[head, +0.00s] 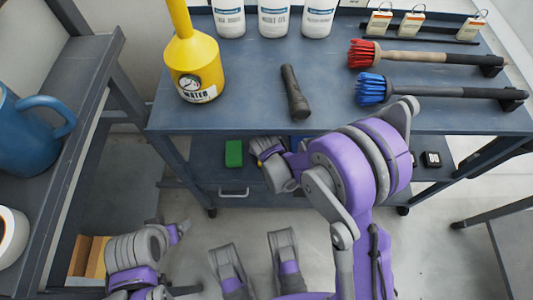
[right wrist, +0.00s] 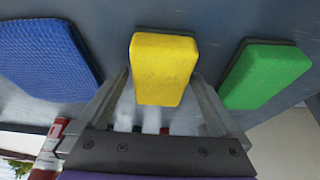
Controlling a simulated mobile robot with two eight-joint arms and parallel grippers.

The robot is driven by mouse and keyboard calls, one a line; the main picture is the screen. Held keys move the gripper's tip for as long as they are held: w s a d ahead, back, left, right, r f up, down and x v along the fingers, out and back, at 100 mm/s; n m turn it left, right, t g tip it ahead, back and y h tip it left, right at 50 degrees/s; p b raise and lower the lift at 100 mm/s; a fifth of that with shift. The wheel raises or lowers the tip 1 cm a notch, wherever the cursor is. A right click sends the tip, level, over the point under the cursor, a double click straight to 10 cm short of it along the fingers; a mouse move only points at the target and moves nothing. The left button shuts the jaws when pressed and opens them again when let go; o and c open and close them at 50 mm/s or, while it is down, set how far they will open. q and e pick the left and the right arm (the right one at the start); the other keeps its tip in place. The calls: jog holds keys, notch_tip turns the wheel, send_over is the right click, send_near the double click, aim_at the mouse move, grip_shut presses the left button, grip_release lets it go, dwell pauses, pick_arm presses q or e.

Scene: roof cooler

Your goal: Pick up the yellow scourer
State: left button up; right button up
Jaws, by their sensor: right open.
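The yellow scourer (right wrist: 165,66) is a rounded block in the middle of the right wrist view. My right gripper (right wrist: 160,80) is open, with one finger on each side of the scourer. I cannot tell whether the fingers touch it. In the head view my right gripper (head: 262,152) reaches to the lower shelf beside the green scourer, and the arm hides most of what lies there. My left gripper (head: 180,231) is low at the left, away from the shelf, and its jaws are too small to read.
A green scourer (right wrist: 266,75) lies close on one side and a blue textured pad (right wrist: 45,60) on the other. The lower shelf (head: 205,155) is under a blue-grey top (head: 235,105) holding a yellow bottle (head: 195,65), a flashlight (head: 295,92) and two brushes.

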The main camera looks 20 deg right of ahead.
jog(key=shift+f, duration=0.2)
dwell(0.4)
jog(key=c, duration=1.3)
jog(key=shift+o, duration=0.2)
jog(key=shift+r, duration=0.15)
jog(key=shift+r, duration=0.3)
jog(key=shift+s+a+r+p, duration=0.2)
jog(key=shift+s+r+p, duration=0.2)
jog(key=shift+s+r, duration=0.2)
jog(key=s+a, duration=0.2)
jog(key=s, duration=0.6)
jog(key=s+a, duration=0.3)
jog(key=s, duration=0.5)
jog(key=shift+p, duration=0.35)
jog(key=shift+a, duration=0.1)
